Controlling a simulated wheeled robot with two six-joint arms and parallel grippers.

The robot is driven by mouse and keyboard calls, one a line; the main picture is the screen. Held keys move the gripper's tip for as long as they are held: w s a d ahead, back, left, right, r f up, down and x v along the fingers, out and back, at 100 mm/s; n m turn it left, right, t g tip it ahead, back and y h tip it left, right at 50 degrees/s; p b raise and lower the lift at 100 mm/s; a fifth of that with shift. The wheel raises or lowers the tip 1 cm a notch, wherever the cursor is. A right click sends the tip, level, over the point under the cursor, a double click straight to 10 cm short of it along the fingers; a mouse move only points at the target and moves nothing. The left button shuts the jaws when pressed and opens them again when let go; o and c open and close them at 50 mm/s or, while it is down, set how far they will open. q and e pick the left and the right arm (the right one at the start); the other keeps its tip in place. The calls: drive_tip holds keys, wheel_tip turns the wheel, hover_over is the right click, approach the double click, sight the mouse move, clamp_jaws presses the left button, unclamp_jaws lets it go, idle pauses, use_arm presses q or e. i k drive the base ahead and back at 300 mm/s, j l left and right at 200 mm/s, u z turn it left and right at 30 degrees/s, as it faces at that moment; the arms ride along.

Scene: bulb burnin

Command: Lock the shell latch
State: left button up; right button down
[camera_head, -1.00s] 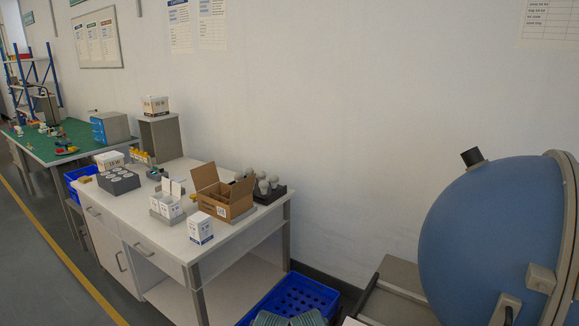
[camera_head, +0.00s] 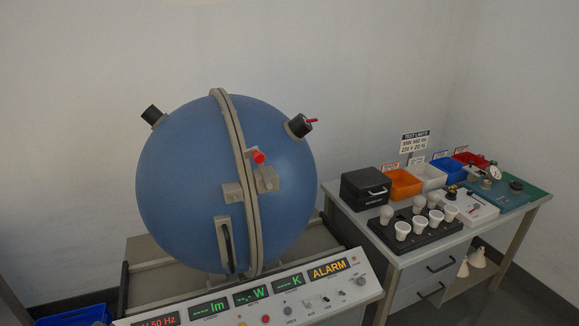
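The blue sphere shell (camera_head: 190,180) stands left of the middle, with a beige flange seam (camera_head: 238,150) running down its front. The two halves look closed together at the seam. The latch lever with a red knob (camera_head: 259,156) sits at the seam on a beige bracket (camera_head: 267,180), its knob up. A beige catch block (camera_head: 232,193) sits just left of the seam. A dark handle (camera_head: 228,248) is on the lower front. Whether the latch is engaged cannot be told. Neither of my grippers is in view.
A control panel (camera_head: 290,300) with lit displays, one reading ALARM, stands before the sphere. On the right, a table holds a black bulb tray (camera_head: 417,237), a black box (camera_head: 366,188), coloured bins (camera_head: 404,183) and instruments. A blue crate (camera_head: 75,316) is at lower left.

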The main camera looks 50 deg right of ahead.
sight(259, 157)
drive_tip(key=l+z, duration=0.1)
drive_tip(key=z, duration=0.35)
drive_tip(key=l+z, duration=0.1)
drive_tip(key=z, duration=0.8)
drive_tip(key=l, duration=0.1)
